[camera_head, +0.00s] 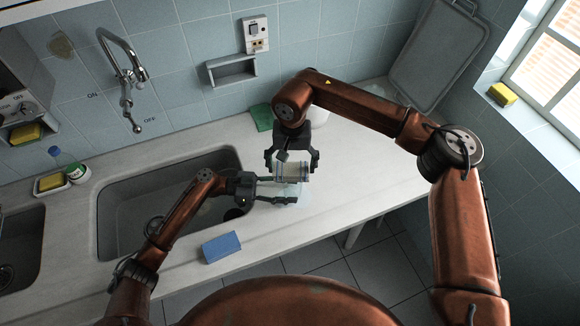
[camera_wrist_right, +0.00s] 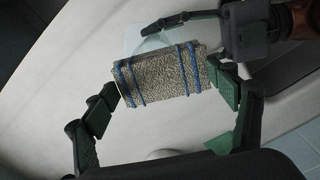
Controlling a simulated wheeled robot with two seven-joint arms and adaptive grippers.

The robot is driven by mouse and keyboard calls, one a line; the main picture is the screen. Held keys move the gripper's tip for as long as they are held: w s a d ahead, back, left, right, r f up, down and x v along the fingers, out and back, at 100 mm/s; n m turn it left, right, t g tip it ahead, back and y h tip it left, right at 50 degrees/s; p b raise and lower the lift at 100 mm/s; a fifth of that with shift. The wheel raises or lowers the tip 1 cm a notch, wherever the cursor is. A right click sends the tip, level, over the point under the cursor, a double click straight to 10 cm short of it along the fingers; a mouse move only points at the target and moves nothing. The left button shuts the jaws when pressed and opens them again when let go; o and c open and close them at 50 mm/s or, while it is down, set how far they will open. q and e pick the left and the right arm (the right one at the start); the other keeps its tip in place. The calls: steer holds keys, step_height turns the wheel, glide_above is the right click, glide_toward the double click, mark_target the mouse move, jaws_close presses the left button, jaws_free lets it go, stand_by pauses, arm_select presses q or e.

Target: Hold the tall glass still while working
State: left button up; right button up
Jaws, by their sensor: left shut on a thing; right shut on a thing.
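A pale, see-through glass (camera_head: 302,196) stands out faintly at the counter's front, right of the sink; it also shows in the right wrist view (camera_wrist_right: 150,43). My left gripper (camera_head: 291,190) reaches in from the left and is shut on the glass. My right gripper (camera_head: 291,165) is above and is shut on a grey-beige textured roll with blue bands (camera_wrist_right: 160,80), one finger at each end. The roll also shows in the head view (camera_head: 292,173). It hides part of the glass, so I cannot tell whether roll and glass touch.
A sink basin (camera_head: 120,210) lies left, with a faucet (camera_head: 128,75) above. A blue block (camera_head: 221,247) sits near the counter's front edge. A green cloth (camera_head: 262,117) and a leaning grey board (camera_head: 440,55) are at the back. The counter is clear to the right.

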steer(key=shift+s+d+f, duration=0.1)
steer(key=shift+d+f, duration=0.05)
steer(key=shift+d, duration=0.05)
steer(key=shift+s+a, duration=0.45)
steer(key=shift+a, duration=0.15)
steer(key=shift+w+d, duration=0.3)
steer(key=shift+w, duration=0.1)
steer(key=shift+w+d, duration=0.15)
steer(key=shift+d, duration=0.2)
steer(key=shift+s+d, duration=0.25)
steer(key=shift+s, duration=0.45)
steer(key=shift+w+a+r, duration=0.2)
steer(key=shift+w+a, duration=0.25)
steer(key=shift+w, duration=0.15)
steer(key=shift+w+d+f, duration=0.1)
steer(key=shift+d, duration=0.35)
steer(key=shift+a, duration=0.7)
steer(key=shift+d, duration=1)
